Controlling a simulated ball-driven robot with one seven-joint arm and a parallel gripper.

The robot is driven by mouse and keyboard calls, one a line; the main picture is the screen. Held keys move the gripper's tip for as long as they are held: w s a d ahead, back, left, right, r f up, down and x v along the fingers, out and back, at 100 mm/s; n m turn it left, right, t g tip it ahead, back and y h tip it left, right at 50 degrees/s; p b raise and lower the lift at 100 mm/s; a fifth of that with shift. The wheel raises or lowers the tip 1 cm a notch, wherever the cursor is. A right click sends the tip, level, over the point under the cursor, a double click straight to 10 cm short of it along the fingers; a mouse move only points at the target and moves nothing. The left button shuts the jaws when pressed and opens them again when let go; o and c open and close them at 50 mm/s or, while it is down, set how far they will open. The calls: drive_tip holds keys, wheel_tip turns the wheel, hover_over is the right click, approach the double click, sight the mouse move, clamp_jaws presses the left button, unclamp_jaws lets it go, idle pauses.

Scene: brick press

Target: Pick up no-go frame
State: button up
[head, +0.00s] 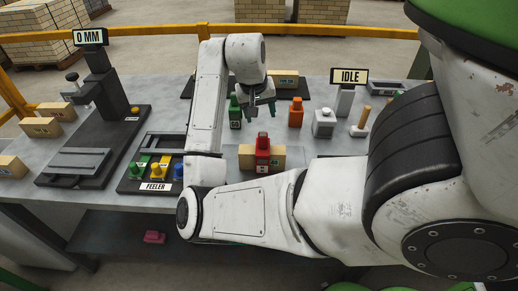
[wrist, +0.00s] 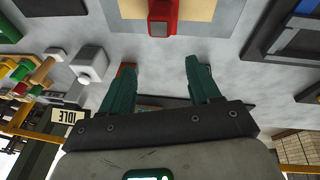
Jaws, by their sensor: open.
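A red frame-like piece with an upright top (head: 263,150), which I take for the no-go frame, stands at a tan brick (head: 247,158) near the table's front. Its label is too small to read, and I cannot tell whether it sits around the brick or against it. It also shows at the top of the wrist view (wrist: 163,15), cut by the edge. My gripper (head: 262,109) is open and empty above the table, behind the red piece. Its green fingers stand apart in the wrist view (wrist: 160,70), with bare grey surface between them.
A green piece (head: 235,113) and an orange piece (head: 296,113) stand either side of my gripper. The FEELER tray (head: 153,186) and height gauge (head: 103,95) are left. A pinkish-red object (head: 154,237) lies below.

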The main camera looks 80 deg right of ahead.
sight(263, 134)
drive_tip(key=shift+s+a+r+m+t+y, duration=0.1)
drive_tip(key=shift+s+r+m+t+y, duration=0.1)
drive_tip(key=shift+r+m+y, duration=0.25)
drive_tip(key=shift+s+r+m+t+y, duration=0.1)
drive_tip(key=shift+s+r+m+y, duration=0.1)
drive_tip(key=shift+m+y, duration=0.25)
drive_tip(key=shift+a+r+t+y, duration=0.3)
drive_tip(key=shift+a+r+y, duration=0.05)
drive_tip(key=shift+y, duration=0.45)
wheel_tip(263, 134, down, 5)
drive_tip(key=shift+a+f+p, duration=0.1)
drive_tip(key=shift+f+p, duration=0.1)
drive_tip(key=shift+p, duration=0.15)
drive_tip(key=shift+s+a+f+p, duration=0.15)
drive_tip(key=shift+f+p, duration=0.5)
drive_tip(key=shift+f, duration=2.05)
drive_tip(key=shift+c, duration=0.3)
clamp_jaws()
